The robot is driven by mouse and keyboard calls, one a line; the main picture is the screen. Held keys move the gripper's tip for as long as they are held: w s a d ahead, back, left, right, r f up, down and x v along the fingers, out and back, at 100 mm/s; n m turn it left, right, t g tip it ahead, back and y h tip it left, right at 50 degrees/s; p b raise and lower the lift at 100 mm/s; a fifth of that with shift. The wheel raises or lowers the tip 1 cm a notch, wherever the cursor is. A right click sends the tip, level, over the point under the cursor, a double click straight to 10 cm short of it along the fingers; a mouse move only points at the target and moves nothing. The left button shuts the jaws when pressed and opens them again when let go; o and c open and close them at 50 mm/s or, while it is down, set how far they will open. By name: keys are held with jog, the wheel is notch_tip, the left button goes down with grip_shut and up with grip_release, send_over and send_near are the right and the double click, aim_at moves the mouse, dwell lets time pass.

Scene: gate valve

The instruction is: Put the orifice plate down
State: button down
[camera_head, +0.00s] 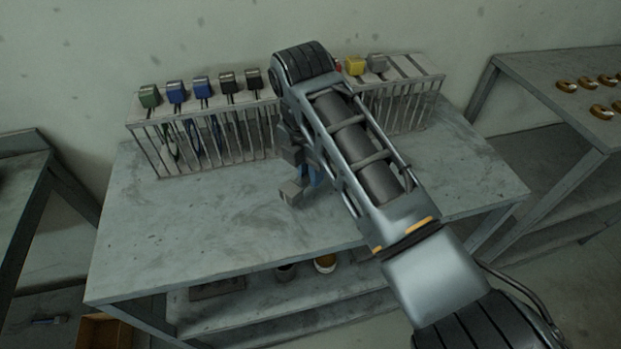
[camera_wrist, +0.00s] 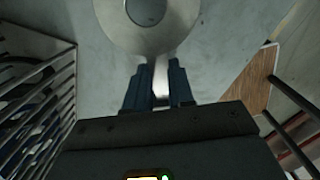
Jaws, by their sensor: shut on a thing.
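The orifice plate (camera_wrist: 128,40) is a flat grey metal ring with a round hole and a narrow tab, at the top of the wrist view. My gripper (camera_wrist: 160,72) is shut on its tab, with one dark blue finger on each side. The plate is cut off by the top edge of the wrist view. In the head view my arm covers the plate, and only part of the gripper end shows over the grey workbench (camera_head: 190,235). I cannot tell the gap between plate and any surface.
A slotted rack (camera_head: 205,150) with several coloured-handled pieces stands along the bench's back; its bars also show in the wrist view (camera_wrist: 58,95). The bench's front left is clear. A side table (camera_head: 560,70) with brass rings stands right. A brown panel (camera_wrist: 255,85) shows in the wrist view.

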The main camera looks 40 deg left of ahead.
aim_at(311, 193)
jog(key=shift+f, duration=1.55)
jog(key=shift+f, duration=0.1)
jog(key=c, duration=1.4)
grip_release()
jog(key=shift+f, duration=0.15)
jog(key=o, duration=0.4)
